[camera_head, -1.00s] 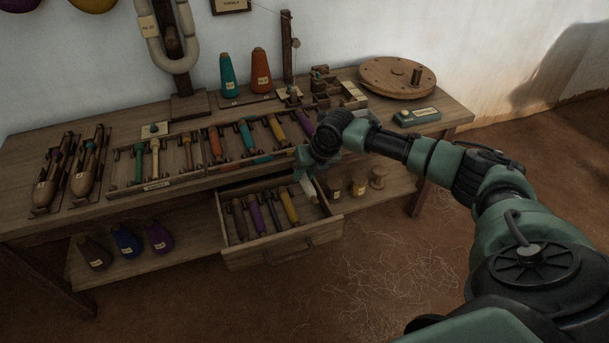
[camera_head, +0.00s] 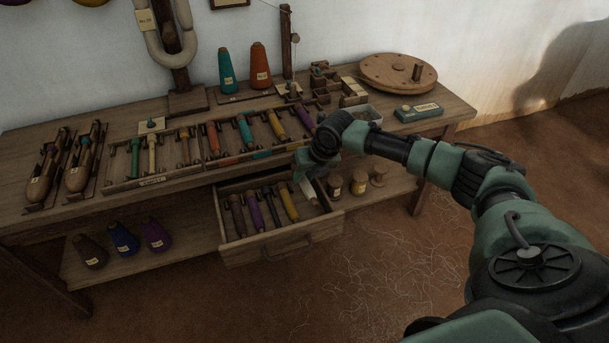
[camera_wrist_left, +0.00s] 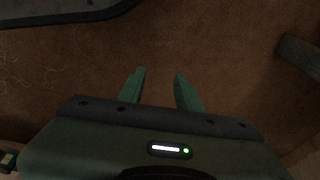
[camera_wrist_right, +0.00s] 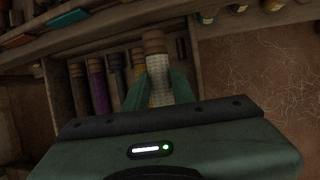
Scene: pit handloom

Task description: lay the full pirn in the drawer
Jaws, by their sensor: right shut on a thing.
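The open drawer (camera_head: 240,243) juts out below the bench top and holds a row of several pirns, among them a purple one (camera_head: 253,211) and a yellow one (camera_head: 288,205). My right gripper (camera_head: 304,172) is at the drawer's right part, shut on a pale, cream-wound pirn (camera_head: 309,190). In the right wrist view this pirn (camera_wrist_right: 157,70) stands between the fingers, with its brown end pointing to the drawer's back. Whether it touches the drawer floor I cannot tell. My left gripper (camera_wrist_left: 160,90) is open and empty above the bare floor; it is outside the head view.
A rack of coloured pirns (camera_head: 150,181) and two shuttles (camera_head: 45,175) lie on the bench. Small jars (camera_head: 358,184) stand on the shelf right of the drawer. Cones (camera_head: 123,238) stand on the lower shelf at left. The drawer's right part beside the yellow pirn is free of other pirns.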

